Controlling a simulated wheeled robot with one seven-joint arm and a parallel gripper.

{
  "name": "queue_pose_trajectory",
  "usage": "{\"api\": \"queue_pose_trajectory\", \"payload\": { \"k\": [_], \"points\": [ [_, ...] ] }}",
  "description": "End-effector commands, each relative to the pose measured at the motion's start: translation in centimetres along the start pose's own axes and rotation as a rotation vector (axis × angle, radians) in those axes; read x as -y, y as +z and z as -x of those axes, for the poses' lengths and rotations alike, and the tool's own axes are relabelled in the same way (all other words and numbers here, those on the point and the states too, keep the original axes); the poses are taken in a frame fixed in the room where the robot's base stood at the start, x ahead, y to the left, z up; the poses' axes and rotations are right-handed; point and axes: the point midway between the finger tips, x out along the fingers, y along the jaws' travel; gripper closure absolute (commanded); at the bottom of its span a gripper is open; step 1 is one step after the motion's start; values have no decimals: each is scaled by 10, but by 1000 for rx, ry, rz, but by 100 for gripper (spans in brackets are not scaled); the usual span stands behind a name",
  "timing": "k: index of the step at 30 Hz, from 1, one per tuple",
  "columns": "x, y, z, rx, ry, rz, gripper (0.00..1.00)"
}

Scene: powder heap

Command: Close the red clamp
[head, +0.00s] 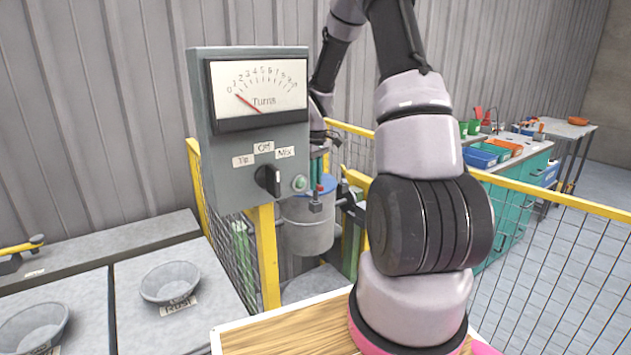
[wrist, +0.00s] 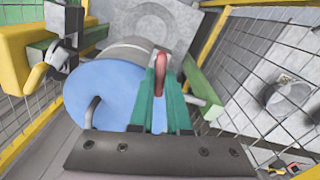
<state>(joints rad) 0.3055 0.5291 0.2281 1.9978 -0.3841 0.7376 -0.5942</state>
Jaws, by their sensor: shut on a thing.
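The red clamp shows in the wrist view as a short red handle (wrist: 161,72) at the side of a grey drum with a blue lid. My gripper (wrist: 161,85) has its green fingers closed on this red handle. In the head view the drum (head: 308,235) stands behind the control box, and my gripper (head: 318,168) reaches down to its blue lid from above. A small red bit shows near the fingertips there. The rest of the clamp is hidden by the fingers, so I cannot tell how far it is turned.
A grey control box (head: 230,160) with a dial and knob stands in front of the drum. Yellow-framed mesh fencing (head: 560,250) surrounds the drum. A grey bowl (head: 170,283) sits on a bench at left. A teal cabinet (head: 510,200) stands at back right.

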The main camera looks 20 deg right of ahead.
Motion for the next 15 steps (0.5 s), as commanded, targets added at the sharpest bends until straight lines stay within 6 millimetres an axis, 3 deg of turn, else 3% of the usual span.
{"api": "queue_pose_trajectory", "payload": {
  "k": [15],
  "points": [
    [0, -1, 1, -3, 1, -442, 100]
  ]
}}
